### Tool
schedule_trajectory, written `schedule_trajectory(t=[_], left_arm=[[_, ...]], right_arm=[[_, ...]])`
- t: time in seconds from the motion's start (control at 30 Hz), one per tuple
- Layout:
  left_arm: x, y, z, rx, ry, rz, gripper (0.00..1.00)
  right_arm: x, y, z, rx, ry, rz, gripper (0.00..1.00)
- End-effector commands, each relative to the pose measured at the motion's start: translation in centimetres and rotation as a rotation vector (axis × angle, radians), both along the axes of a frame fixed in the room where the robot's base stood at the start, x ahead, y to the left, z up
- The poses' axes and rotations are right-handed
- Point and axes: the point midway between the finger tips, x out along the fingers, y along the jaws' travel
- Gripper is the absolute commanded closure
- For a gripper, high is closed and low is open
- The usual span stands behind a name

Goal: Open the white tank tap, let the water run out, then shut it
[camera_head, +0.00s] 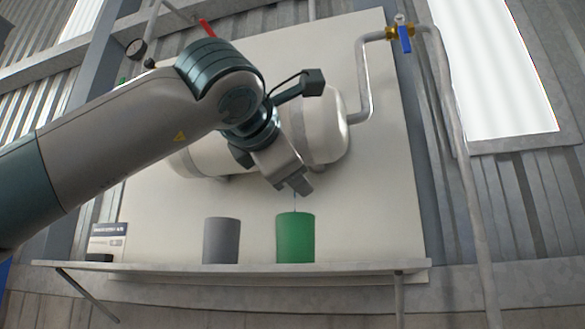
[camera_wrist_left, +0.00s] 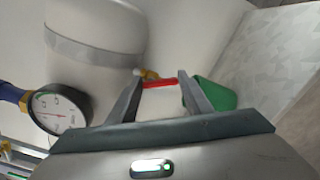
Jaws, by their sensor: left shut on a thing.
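The white tank (camera_head: 325,125) is mounted on a pale board, partly hidden behind my left arm. My left gripper (camera_head: 297,187) is at the tank's underside, above the green container (camera_head: 295,238). In the left wrist view, my left gripper (camera_wrist_left: 160,95) is shut on the red tap handle (camera_wrist_left: 160,84), which lies between its fingertips. A brass part of the tap (camera_wrist_left: 148,74) shows just beyond. In the head view the tap is hidden by the gripper. A thin bluish line, seemingly water, runs from below the gripper down to the green container. My right gripper is not in view.
A grey container (camera_head: 221,240) stands left of the green one on the shelf (camera_head: 340,267). A small sign (camera_head: 107,240) stands at the shelf's left. A blue-handled valve (camera_head: 404,40) is on the upper right pipe. A gauge (camera_wrist_left: 60,110) shows in the left wrist view.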

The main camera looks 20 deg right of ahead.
Motion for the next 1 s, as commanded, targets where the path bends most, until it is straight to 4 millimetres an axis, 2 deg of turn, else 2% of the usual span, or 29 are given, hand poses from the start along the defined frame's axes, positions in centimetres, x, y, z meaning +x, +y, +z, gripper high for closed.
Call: schedule_trajectory(t=[0.4, 0.43, 0.5, 1.0], left_arm=[[-0.07, -0.05, -0.01, 0.008, -0.006, -0.002, 0.77], [-0.07, -0.05, -0.01, 0.008, -0.006, -0.002, 0.5], [-0.07, -0.05, -0.01, 0.008, -0.006, -0.002, 0.36], [-0.67, 0.38, -0.04, 0.007, -0.006, -0.002, 0.36]], right_arm=[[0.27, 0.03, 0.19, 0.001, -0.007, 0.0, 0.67], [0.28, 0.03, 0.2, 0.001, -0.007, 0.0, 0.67], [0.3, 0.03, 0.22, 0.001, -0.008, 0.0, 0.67], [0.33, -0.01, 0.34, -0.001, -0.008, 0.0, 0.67]])
